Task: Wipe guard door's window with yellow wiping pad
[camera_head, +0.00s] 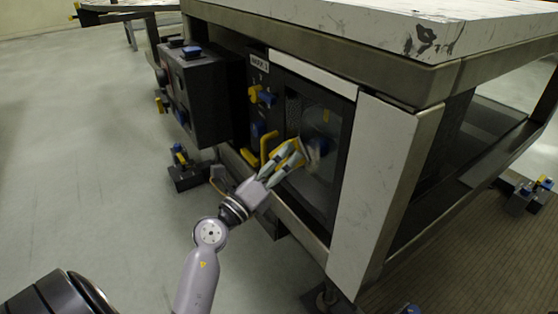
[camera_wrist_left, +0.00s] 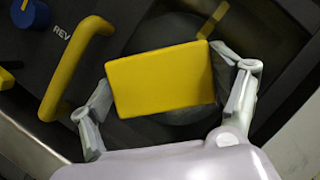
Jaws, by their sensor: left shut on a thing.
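My left gripper (camera_head: 291,158) is at the guard door's dark window (camera_head: 318,122), low on the front of the machine. In the left wrist view its two fingers (camera_wrist_left: 163,88) are shut on the yellow wiping pad (camera_wrist_left: 160,78), one finger at each side edge. The pad lies in front of the window (camera_wrist_left: 160,35), and a dim yellow reflection shows in the glass above it. I cannot tell whether the pad touches the glass. The yellow door handle (camera_wrist_left: 75,68) is just left of the pad; it also shows in the head view (camera_head: 268,146). My right gripper is not in view.
A dark control box (camera_head: 200,95) juts out left of the door. A pale panel (camera_head: 372,185) stands right of the window.

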